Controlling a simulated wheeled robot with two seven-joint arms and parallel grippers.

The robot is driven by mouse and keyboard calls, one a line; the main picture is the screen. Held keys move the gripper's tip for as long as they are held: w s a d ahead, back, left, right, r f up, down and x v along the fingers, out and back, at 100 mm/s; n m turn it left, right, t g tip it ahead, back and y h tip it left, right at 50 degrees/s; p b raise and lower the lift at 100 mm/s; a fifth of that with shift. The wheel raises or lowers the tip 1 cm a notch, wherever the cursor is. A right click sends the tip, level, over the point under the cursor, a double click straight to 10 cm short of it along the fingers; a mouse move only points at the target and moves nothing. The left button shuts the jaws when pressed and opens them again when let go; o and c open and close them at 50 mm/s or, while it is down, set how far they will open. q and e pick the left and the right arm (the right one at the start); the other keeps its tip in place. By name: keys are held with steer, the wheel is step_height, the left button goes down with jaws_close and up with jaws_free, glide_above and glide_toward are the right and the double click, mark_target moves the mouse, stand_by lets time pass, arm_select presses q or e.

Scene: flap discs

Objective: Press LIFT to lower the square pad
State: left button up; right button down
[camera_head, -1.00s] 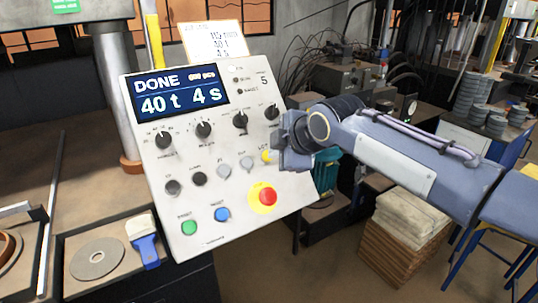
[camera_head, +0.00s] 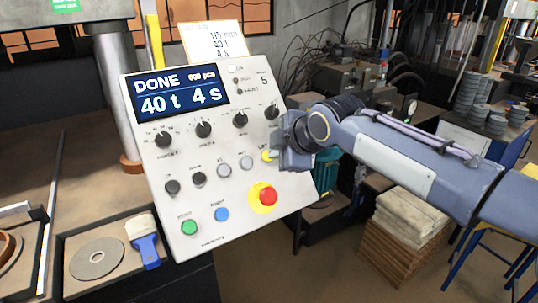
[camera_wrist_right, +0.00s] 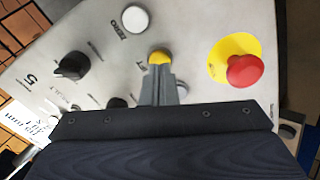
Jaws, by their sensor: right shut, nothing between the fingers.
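The yellow LIFT button (camera_head: 266,156) is on the right side of the tilted white control panel (camera_head: 180,222), partly covered by my gripper. It also shows in the right wrist view (camera_wrist_right: 159,56), just beyond the fingertips. My right gripper (camera_head: 277,154) is shut and empty, its fingertips (camera_wrist_right: 159,77) at the button's near edge. I cannot tell whether they touch it. The display (camera_head: 180,92) reads DONE, 40 t, 4 s. I cannot make out the square pad. My left gripper is not in view.
A red stop button (camera_head: 268,196) on a yellow ring sits below LIFT, and a white ZERO button (camera_wrist_right: 135,19) is nearby in the wrist view. Green (camera_head: 189,227) and blue (camera_head: 222,214) buttons are lower left. A disc (camera_head: 97,258) and brush (camera_head: 145,245) lie left.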

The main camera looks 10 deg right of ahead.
steer(key=shift+x, duration=0.95)
stand_by(0.5)
steer(key=shift+s, duration=0.1)
steer(key=p+v, duration=0.1)
steer(key=v, duration=0.6)
steer(key=shift+s+r+p, duration=0.25)
steer(key=shift+r+p, duration=0.05)
steer(key=shift+p, duration=0.05)
steer(key=shift+d, duration=0.15)
